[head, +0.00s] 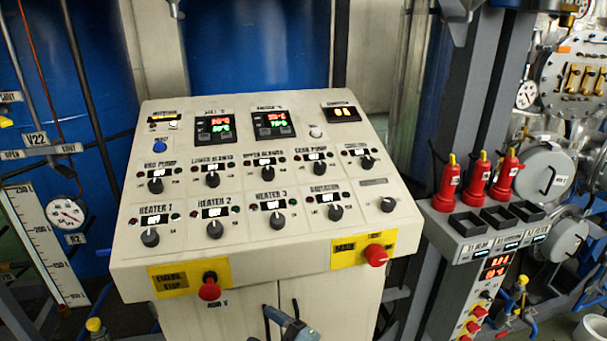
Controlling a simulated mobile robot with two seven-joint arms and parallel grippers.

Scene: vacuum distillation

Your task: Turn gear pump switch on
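The gear pump switch (320,168) is a dark round knob in the upper row of the sloped cream control panel (235,255), right of centre. The label "GEAR PUMP" (311,148) is above it, with a small lit display (317,156) and small indicator lamps beside that display. The display's text and the knob's exact setting are too small to read surely.
Similar knobs surround the switch, including upper blower (267,172) and radiation (335,212). Red buttons on yellow plates (209,290) (376,255) are at the panel's front. Red bottle-like items (477,180) stand on a grey stand at right. Blue tanks (240,45) are behind.

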